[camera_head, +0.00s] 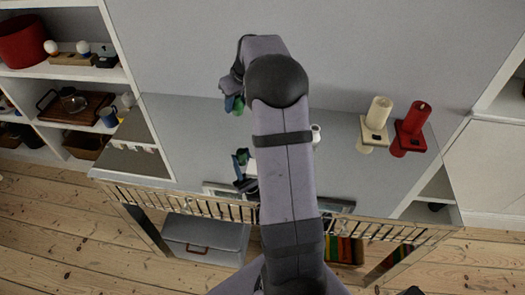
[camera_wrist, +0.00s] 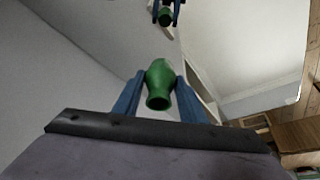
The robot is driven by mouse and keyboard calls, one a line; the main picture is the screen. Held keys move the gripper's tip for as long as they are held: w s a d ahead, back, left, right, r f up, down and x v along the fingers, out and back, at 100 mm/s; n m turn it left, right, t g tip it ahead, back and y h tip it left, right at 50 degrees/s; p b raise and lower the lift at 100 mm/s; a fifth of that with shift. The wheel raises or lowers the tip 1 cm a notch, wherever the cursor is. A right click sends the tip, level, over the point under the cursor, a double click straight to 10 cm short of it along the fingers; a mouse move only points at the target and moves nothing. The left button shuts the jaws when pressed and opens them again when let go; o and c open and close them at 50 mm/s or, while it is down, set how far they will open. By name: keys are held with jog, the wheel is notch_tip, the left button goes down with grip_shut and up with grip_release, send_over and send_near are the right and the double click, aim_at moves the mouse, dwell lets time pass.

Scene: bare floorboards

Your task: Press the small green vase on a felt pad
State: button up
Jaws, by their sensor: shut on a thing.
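The small green vase (camera_wrist: 159,78) sits between the two blue fingers of my gripper (camera_wrist: 157,88) in the wrist view, its round mouth facing the camera. The fingers are shut on its sides. In the head view the vase (camera_head: 238,105) shows as a small green patch at my gripper (camera_head: 233,101), left of my arm and above a glossy grey top (camera_head: 345,180). The gripper and vase also appear as a reflection at the top of the wrist view. I see no felt pad; my arm hides part of the top.
A cream candle (camera_head: 377,115) and a red candle (camera_head: 415,120) stand on the right of the top. A white object (camera_head: 316,132) is partly hidden by my arm. A rail (camera_head: 180,200) runs along the near edge. Shelves (camera_head: 65,70) with crockery stand at left.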

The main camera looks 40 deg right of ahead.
jog(key=s+d+r+m+h+p, duration=0.1)
jog(key=s+d+r+m+p, duration=0.25)
jog(key=s+d+p, duration=0.65)
jog(key=s+a+f+n+g+y, duration=0.2)
jog(key=s+a+f+n+y, duration=0.2)
jog(key=s+a+n, duration=0.5)
jog(key=a+f+n, duration=0.1)
jog(key=a+n, duration=0.1)
jog(key=n, duration=0.4)
jog(key=shift+s+y, duration=0.35)
jog(key=shift+y, duration=0.05)
jog(key=shift+f+b, duration=0.2)
jog(key=shift+b, duration=0.2)
notch_tip(320, 180, down, 6)
jog(key=b, duration=0.5)
jog(key=shift+r+b, duration=0.15)
jog(key=shift+b, duration=0.25)
